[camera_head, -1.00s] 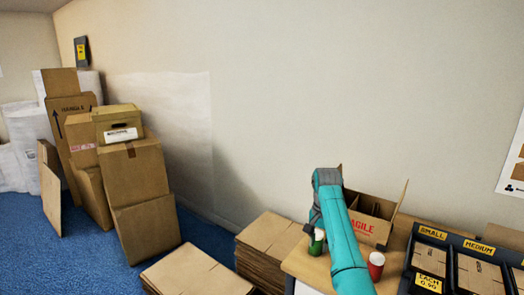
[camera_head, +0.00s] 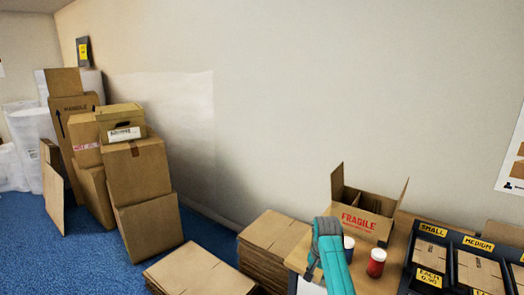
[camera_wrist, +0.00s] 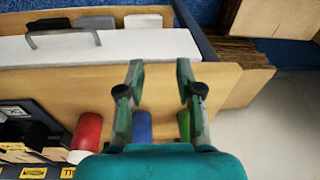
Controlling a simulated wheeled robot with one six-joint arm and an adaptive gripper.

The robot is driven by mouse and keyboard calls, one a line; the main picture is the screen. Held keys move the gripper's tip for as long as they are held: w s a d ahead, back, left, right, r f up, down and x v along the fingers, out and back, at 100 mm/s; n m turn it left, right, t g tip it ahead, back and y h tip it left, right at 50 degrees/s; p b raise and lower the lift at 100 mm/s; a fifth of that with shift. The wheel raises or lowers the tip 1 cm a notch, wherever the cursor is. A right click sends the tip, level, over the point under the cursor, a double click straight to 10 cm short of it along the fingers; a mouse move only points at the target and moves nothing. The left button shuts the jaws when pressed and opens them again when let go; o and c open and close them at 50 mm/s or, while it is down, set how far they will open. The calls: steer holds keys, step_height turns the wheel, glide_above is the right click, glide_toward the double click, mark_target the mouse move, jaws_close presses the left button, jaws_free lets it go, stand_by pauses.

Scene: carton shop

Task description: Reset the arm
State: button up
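My teal arm (camera_head: 336,262) reaches over the wooden table in the head view, lower and shorter than before; its gripper end is hidden there. In the wrist view my gripper (camera_wrist: 160,68) has its two green fingers spread apart with nothing held between them. Below the fingers, a blue can (camera_wrist: 142,125) shows between them, with a green can (camera_wrist: 184,125) beside or behind the right finger and a red can (camera_wrist: 88,132) to the left.
An open carton marked FRAGILE (camera_head: 368,222) stands at the table's back. A dark tray of sized cartons (camera_head: 462,262) is at right. Flat cardboard stacks (camera_head: 272,240) stand left of the table, and piled boxes (camera_head: 140,170) farther left. Blue floor lies between.

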steer(key=s+f+n+t, duration=0.1)
steer(key=s+f+t, duration=0.1)
steer(key=s+f, duration=0.65)
steer(key=s+f+n+t, duration=0.1)
steer(key=s+f, duration=0.4)
steer(key=f, duration=0.6)
steer(key=s+f+n+t, duration=0.1)
steer(key=s+f+t, duration=0.3)
steer(key=s, duration=1.4)
steer(key=s+r+n+t, duration=0.15)
steer(key=s+r, duration=0.35)
steer(key=s, duration=0.6)
steer(key=s+r+t, duration=0.2)
steer(key=s+r, duration=0.2)
steer(key=s, duration=0.6)
steer(key=s+r+n+t, duration=0.1)
steer(key=s+r, duration=0.5)
steer(key=r, duration=0.4)
steer(key=s+r+n+t, duration=0.1)
steer(key=s+r, duration=0.5)
steer(key=r, duration=0.4)
steer(key=shift+r+t, duration=0.15)
steer(key=shift+t, duration=0.2)
